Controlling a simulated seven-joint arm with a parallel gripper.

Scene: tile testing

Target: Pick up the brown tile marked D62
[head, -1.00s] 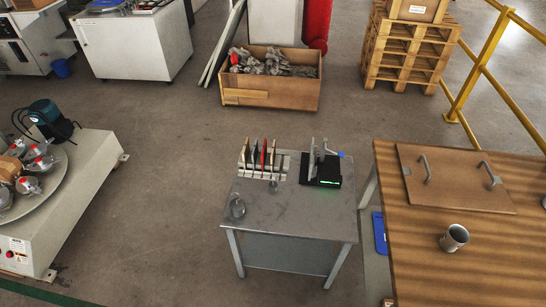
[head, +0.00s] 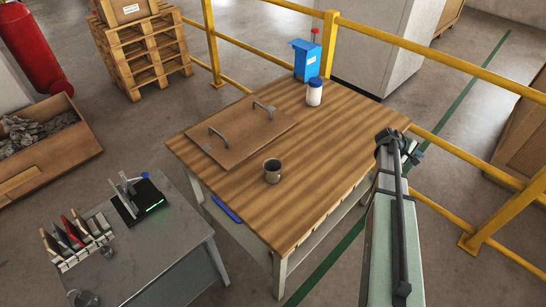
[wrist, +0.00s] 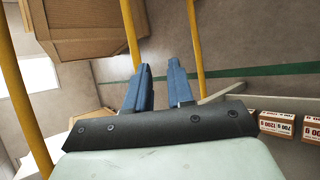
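Several upright tiles (head: 66,236) stand in a rack (head: 75,256) on the grey metal table (head: 140,265) at the lower left of the head view. No marking is readable at this size, so I cannot tell which is D62. My gripper (head: 402,147) is at the right of the head view, by the right edge of the wooden table and far from the rack. In the wrist view its two blue fingers (wrist: 161,64) are apart with nothing between them.
A black device with a green display (head: 140,203) stands beside the rack. The wooden table (head: 335,150) carries a handled board (head: 240,130), a grey cup (head: 272,171), a white jar (head: 314,93) and a blue box (head: 305,60). Yellow railings (head: 450,70) run behind my arm.

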